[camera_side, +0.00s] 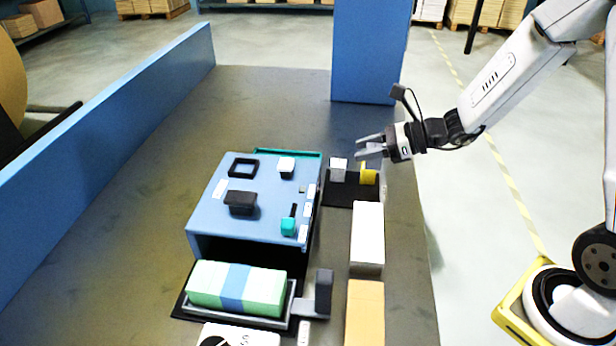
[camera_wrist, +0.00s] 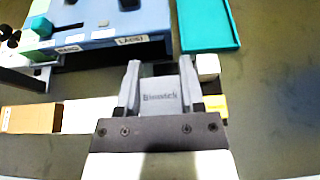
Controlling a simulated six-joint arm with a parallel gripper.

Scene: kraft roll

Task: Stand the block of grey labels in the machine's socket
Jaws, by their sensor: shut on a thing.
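My gripper (camera_side: 369,147) is shut on a grey block (camera_wrist: 160,98) that carries dark, blurred print. The block sits between the two fingers in the wrist view; in the side view it is hard to tell from the fingers. My gripper is above the right edge of the table, behind and to the right of the blue machine (camera_side: 212,215). The machine has an empty-looking black square frame (camera_side: 243,168) on its top, which may be the socket. The gripper is well apart from it.
A black mat (camera_side: 340,200) below my gripper bears a white block (camera_side: 338,165) and a yellow piece (camera_side: 369,177). The machine top also carries a black block (camera_side: 240,203) and a teal knob (camera_side: 288,227). A teal tray (camera_wrist: 207,25) lies behind. Green bundles (camera_side: 205,285) lie in front.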

